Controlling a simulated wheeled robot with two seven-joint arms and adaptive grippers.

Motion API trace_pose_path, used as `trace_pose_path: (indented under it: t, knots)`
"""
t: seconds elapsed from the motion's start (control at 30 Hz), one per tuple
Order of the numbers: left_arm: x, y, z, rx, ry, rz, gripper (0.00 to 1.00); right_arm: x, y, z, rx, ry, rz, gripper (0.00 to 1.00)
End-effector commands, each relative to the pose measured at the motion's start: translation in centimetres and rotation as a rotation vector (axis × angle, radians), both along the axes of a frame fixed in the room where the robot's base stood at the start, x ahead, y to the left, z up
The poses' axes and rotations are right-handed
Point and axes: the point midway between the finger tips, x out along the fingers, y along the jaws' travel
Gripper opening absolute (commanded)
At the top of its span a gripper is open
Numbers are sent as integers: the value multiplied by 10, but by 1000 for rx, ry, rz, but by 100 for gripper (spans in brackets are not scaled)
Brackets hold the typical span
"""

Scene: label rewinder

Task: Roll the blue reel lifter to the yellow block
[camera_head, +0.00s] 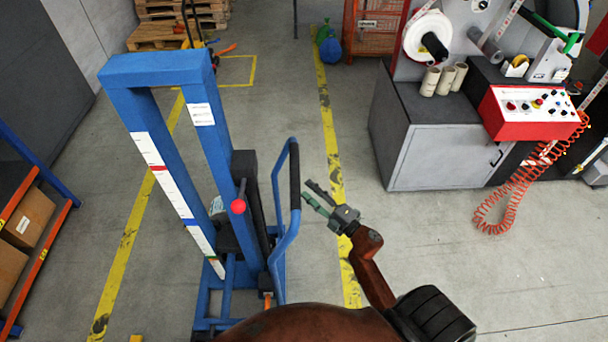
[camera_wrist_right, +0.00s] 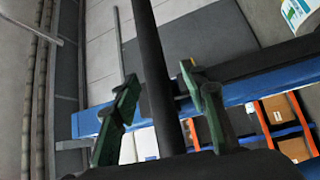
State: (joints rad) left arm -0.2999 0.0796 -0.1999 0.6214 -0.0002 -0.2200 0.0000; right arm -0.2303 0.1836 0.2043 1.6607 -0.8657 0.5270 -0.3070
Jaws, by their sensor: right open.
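The blue reel lifter (camera_head: 160,75) stands upright on the floor left of centre in the head view. Its blue push handle (camera_head: 285,235) has a black grip (camera_head: 295,175) on the right side. My right gripper (camera_head: 312,194) is open just right of this grip. In the right wrist view, the dark grip bar (camera_wrist_right: 151,80) runs between the two open green fingers (camera_wrist_right: 158,78); contact cannot be told. A small yellow piece (camera_head: 136,339) at the bottom edge may be the yellow block, mostly cut off. My left gripper is not in view.
A grey machine cabinet (camera_head: 440,157) with a red control panel (camera_head: 530,110) and coiled red hose (camera_head: 495,205) stands at right. An orange shelf with boxes (camera_head: 30,218) is at left. Yellow floor lines (camera_head: 328,120) flank the lifter. Pallets (camera_head: 160,35) lie behind.

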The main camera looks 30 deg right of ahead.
Motion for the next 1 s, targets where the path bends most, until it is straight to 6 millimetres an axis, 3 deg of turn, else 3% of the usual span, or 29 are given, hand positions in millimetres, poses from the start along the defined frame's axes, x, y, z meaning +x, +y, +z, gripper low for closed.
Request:
trace_pose_path:
  t: [0.1,0.6,1.0]
  knots:
    - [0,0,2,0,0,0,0,5,3,12,-23,-19,8,40]
    - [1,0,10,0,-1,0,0,69,17,19,-18,-16,6,40]
    - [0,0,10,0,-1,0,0,75,19,20,-18,-15,6,38]
